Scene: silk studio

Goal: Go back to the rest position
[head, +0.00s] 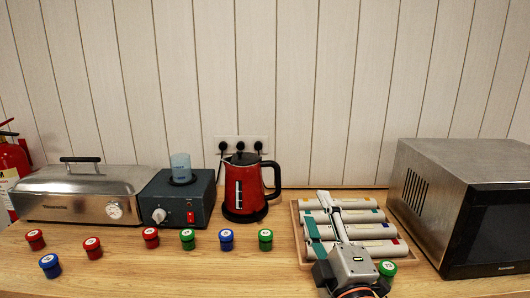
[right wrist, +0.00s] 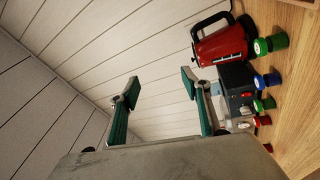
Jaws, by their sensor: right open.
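My right gripper (head: 322,218) is at the lower right of the head view, in front of a wooden tray of pale rolls and covering part of it. In the right wrist view its two green-padded fingers (right wrist: 160,88) stand wide apart with nothing between them. The pale wall shows behind them. My left gripper is not in view.
The wooden tray (head: 296,213) lies beside a steel microwave (head: 425,190). A red kettle (head: 243,190), a dark blue heater box (head: 180,204) and a steel roaster (head: 80,195) stand along the wall. Several red, green and blue capped jars (head: 226,239) stand in front.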

